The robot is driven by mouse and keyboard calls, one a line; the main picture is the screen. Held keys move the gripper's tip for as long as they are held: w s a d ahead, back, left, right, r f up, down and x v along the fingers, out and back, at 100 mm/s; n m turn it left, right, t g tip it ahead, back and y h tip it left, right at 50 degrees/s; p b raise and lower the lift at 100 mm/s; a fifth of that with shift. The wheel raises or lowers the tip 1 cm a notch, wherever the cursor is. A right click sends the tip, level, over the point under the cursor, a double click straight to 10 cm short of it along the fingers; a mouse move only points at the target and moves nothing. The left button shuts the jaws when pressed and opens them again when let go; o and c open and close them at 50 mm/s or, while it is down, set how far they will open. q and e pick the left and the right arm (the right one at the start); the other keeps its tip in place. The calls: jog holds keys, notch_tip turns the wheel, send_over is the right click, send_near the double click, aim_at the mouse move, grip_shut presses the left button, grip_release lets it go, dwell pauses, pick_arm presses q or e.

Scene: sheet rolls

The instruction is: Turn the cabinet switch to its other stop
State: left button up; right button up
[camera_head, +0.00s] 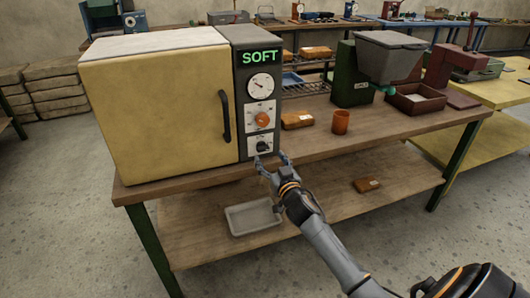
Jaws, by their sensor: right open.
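The cabinet (160,108) is a cream box with a black door handle, standing on the left of the wooden table. Its grey control panel (242,98) carries a green "SOFT" display, a white dial (261,86), an orange knob (262,120) and, lowest, a small black switch (263,147) on a white plate. My right gripper (271,160) is open just below and in front of the black switch, its fingers pointing up toward it. I cannot tell whether a fingertip touches the panel. The switch's exact pointing direction is too small to read. My left gripper is out of view.
On the table (340,145) right of the panel are a brown packet (297,120), an orange cup (341,122), a green machine with a grey hopper (388,58) and a dark red tray (415,104). A grey tray (253,217) and a packet (366,185) lie on the lower shelf.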

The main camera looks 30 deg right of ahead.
aim_at(264, 149)
jog(key=shift+x, duration=2.45)
jog(key=c, duration=1.1)
